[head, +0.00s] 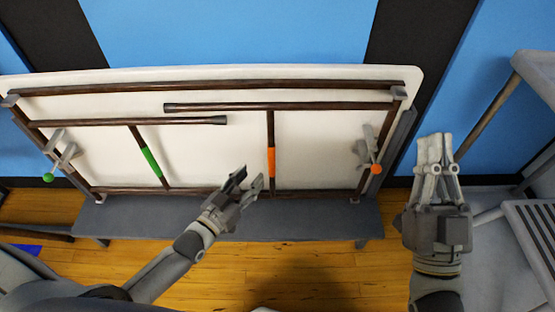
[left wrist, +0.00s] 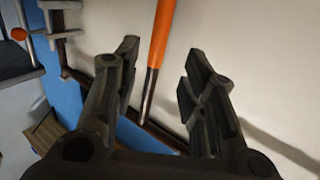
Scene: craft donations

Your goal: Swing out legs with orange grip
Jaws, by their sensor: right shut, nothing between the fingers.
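A white folding table (head: 340,150) rests on its side on a grey bench, its underside and dark folded legs facing me. The leg bar with the orange grip (head: 271,162) runs up and down right of the middle. My left gripper (head: 249,182) is open, low and just left of that bar. In the left wrist view the orange grip (left wrist: 160,30) shows between the spread fingers (left wrist: 162,62), beyond the tips; I cannot tell if they touch. The green grip (head: 151,161) is further left. My right gripper (head: 436,142) is shut and empty, right of the table.
A latch with an orange knob (head: 376,169) is at the table's right end. A latch with a green knob (head: 48,177) is at the left end. The grey bench (head: 310,217) runs below. Grey furniture (head: 540,75) stands at the far right, beside my right arm.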

